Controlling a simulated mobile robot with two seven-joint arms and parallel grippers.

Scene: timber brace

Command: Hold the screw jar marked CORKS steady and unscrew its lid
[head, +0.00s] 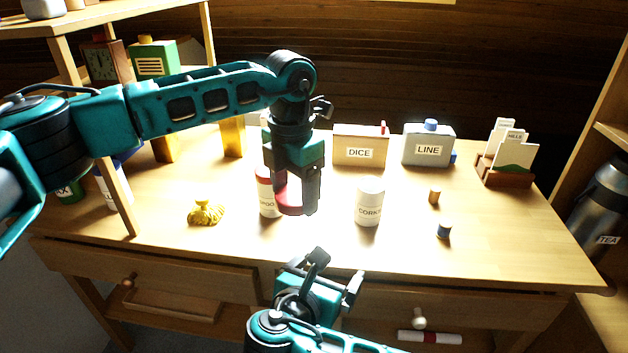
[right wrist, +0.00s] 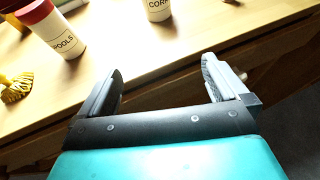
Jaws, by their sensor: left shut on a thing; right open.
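The white jar marked CORKS (head: 369,204) stands upright on the desk, right of centre. Its top looks pale, and no red lid shows on it. Its lower part shows in the right wrist view (right wrist: 159,10). My left gripper (head: 296,208) is to the left of this jar, apart from it, pointing down. It is shut on a dark red thing (head: 281,194) that looks like a lid, partly hidden by the fingers. My right gripper (head: 333,275) is open and empty in front of the desk's front edge; its spread fingers show in the right wrist view (right wrist: 165,92).
A red-topped jar (right wrist: 57,36), its label ending in POOLS, stands beside my left gripper. A yellow brush-like thing (head: 206,212) lies left. A cork-coloured piece (head: 434,197) and blue spool (head: 444,231) stand right. DICE (head: 360,150) and LINE (head: 428,149) containers stand behind.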

